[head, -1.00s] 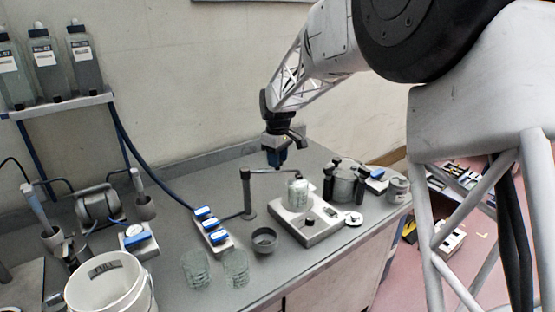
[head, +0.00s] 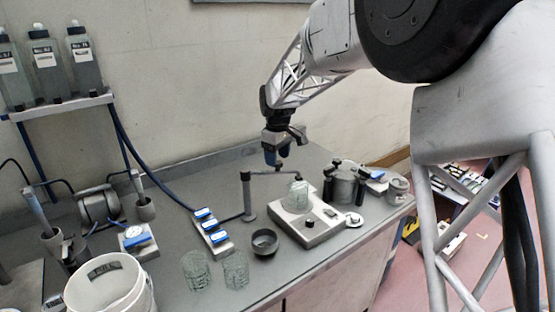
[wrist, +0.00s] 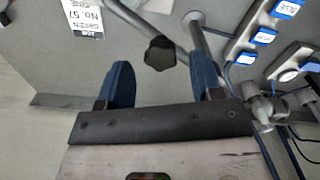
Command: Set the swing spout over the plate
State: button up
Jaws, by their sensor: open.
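The swing spout (head: 247,196) is a grey upright post with a thin arm reaching right. In the head view the arm's end shows near the top of a glass beaker (head: 298,196), which stands on the pale plate unit (head: 318,232). I cannot tell whether the end is directly above it. My gripper (head: 271,157) hangs point-down just above the spout arm. In the wrist view its two blue fingers (wrist: 162,84) are apart, with a black knob (wrist: 160,53) showing beyond and between them. Nothing is held.
A blue-switched power strip (head: 212,232) lies left of the post. A dark bowl (head: 264,242) and two glass beakers (head: 236,270) stand in front. A dark-handled pot (head: 345,186) stands right of the plate unit. A white bucket (head: 104,290) is at front left.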

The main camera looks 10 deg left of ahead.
jog(key=shift+r, duration=3.2)
jog(key=shift+s+d+r, duration=0.25)
jog(key=shift+s+d, duration=0.05)
jog(key=shift+d, duration=0.15)
jog(key=s+d+r+m+t, duration=0.1)
jog(key=s+d+r+m, duration=0.15)
jog(key=s+d, duration=0.75)
jog(key=s+d+r+m, duration=0.2)
jog(key=s+d+m, duration=0.2)
jog(key=s+d, duration=0.6)
jog(key=s+d+f+m, duration=0.2)
jog(key=s+d, duration=0.2)
jog(key=s, duration=0.4)
jog(key=s+d+f+m+t, duration=0.1)
jog(key=s+d+f+m, duration=0.1)
jog(key=s, duration=0.7)
jog(key=s+d+f+m, duration=0.2)
jog(key=s+d+f, duration=0.2)
jog(key=s, duration=0.4)
jog(key=shift+s+d+t, duration=0.3)
jog(key=shift+d, duration=0.6)
